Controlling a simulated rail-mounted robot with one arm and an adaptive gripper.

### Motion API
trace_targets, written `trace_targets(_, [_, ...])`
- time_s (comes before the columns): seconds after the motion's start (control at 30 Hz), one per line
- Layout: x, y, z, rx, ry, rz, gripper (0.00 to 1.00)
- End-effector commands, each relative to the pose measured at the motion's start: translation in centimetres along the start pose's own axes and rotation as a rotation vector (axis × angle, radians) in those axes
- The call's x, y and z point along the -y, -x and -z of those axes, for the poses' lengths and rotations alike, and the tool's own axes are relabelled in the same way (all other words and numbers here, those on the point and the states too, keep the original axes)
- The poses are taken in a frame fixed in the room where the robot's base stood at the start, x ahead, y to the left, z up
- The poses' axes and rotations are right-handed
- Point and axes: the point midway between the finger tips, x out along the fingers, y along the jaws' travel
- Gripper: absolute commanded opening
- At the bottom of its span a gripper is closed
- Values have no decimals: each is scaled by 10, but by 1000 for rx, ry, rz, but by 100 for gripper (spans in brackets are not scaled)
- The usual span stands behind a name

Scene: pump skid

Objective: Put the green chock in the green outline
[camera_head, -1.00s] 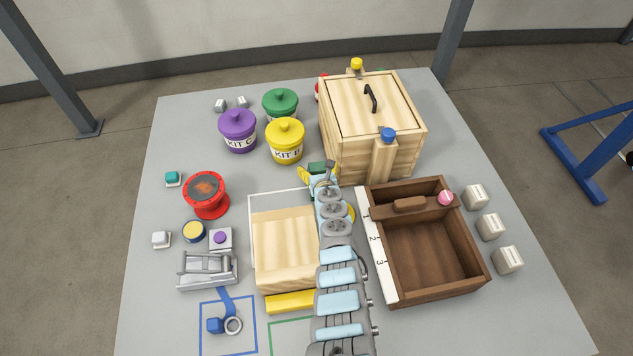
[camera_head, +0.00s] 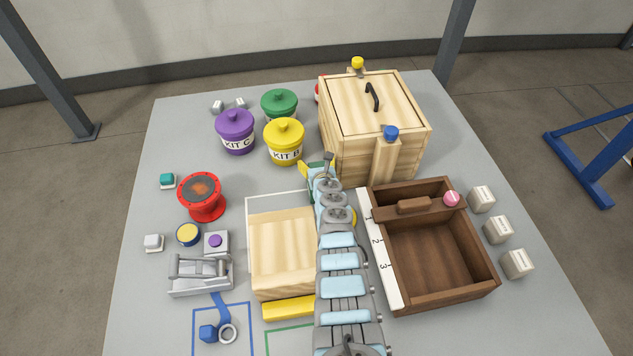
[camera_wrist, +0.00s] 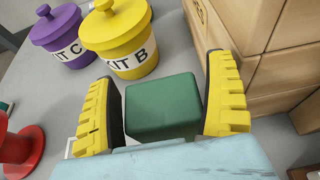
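The green chock (camera_wrist: 162,107) is a rounded green block, seen between the two yellow fingers of my gripper (camera_wrist: 166,103) in the wrist view. The fingers stand apart on its left and right, with a narrow gap seeming to show at each side. In the head view, my gripper and arm hide most of the chock (camera_head: 316,166), near the front left of the wooden crate. The green outline (camera_head: 288,328) is on the table at the bottom of the head view, partly hidden by my arm and cut by the frame edge.
The lidded wooden crate (camera_head: 372,105) stands close right of my gripper. Yellow (camera_head: 284,143), purple (camera_head: 236,134) and green (camera_head: 279,104) pots stand behind left. A pale wooden block (camera_head: 280,252) and yellow bar (camera_head: 289,308) lie left of my arm; a brown open box (camera_head: 435,255) right.

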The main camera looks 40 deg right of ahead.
Motion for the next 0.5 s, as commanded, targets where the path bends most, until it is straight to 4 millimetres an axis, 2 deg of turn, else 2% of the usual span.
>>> trace_targets(0.03, [0,0,0,0,0,0,67])
trace_targets(0.1, [0,0,0,0,0,0,47])
trace_targets(0.2, [0,0,0,0,0,0,24])
trace_targets(0.5, [0,0,0,0,0,0,23])
